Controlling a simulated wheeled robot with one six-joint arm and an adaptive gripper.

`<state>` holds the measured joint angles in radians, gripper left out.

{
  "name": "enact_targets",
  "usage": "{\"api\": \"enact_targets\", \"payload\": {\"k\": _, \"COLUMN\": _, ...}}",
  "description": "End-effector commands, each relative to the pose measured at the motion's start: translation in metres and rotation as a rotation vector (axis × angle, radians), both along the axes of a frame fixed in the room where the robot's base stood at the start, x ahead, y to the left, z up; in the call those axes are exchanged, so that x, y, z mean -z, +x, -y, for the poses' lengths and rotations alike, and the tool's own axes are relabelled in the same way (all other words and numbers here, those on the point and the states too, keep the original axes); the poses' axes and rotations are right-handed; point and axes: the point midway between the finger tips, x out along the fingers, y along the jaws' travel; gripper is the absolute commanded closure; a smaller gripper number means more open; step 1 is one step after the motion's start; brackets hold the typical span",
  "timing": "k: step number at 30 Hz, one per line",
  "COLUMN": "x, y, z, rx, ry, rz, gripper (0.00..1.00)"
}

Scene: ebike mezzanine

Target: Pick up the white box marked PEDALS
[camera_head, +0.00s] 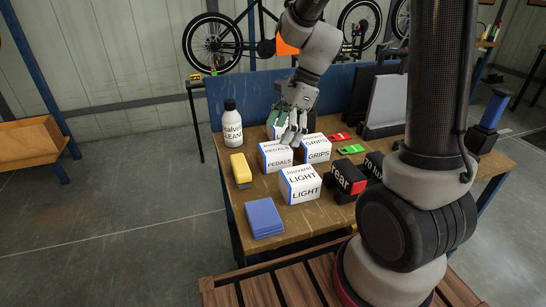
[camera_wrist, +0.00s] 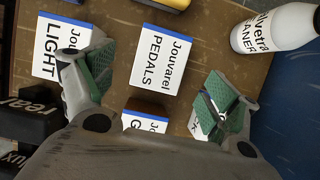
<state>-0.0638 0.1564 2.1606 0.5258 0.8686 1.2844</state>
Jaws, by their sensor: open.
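The white box marked PEDALS (camera_head: 275,157) stands on the wooden workbench (camera_head: 333,209), with a blue edge on one side. In the wrist view the PEDALS box (camera_wrist: 161,60) lies ahead of the fingers, its label facing the camera. My gripper (camera_head: 292,127) is above the bench just behind and over the boxes. In the wrist view my gripper (camera_wrist: 150,90) has its green-padded fingers wide apart, with nothing held between them. The PEDALS box appears between and beyond the fingertips; I cannot tell the height gap.
A LIGHT box (camera_head: 300,184) and a GRIPS box (camera_head: 316,149) stand close by; another white box is partly hidden behind my gripper. A cleaner bottle (camera_head: 232,124), yellow block (camera_head: 241,170), blue cloth stack (camera_head: 264,218) and black rear light box (camera_head: 346,182) surround them.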

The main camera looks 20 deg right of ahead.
Motion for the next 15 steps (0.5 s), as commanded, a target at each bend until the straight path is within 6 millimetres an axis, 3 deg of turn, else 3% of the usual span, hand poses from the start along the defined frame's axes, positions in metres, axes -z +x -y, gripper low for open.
{"api": "enact_targets", "payload": {"k": 15, "x": 0.065, "y": 0.001, "z": -0.023, "rx": -0.002, "ry": -0.002, "rz": -0.003, "gripper": 0.12}}
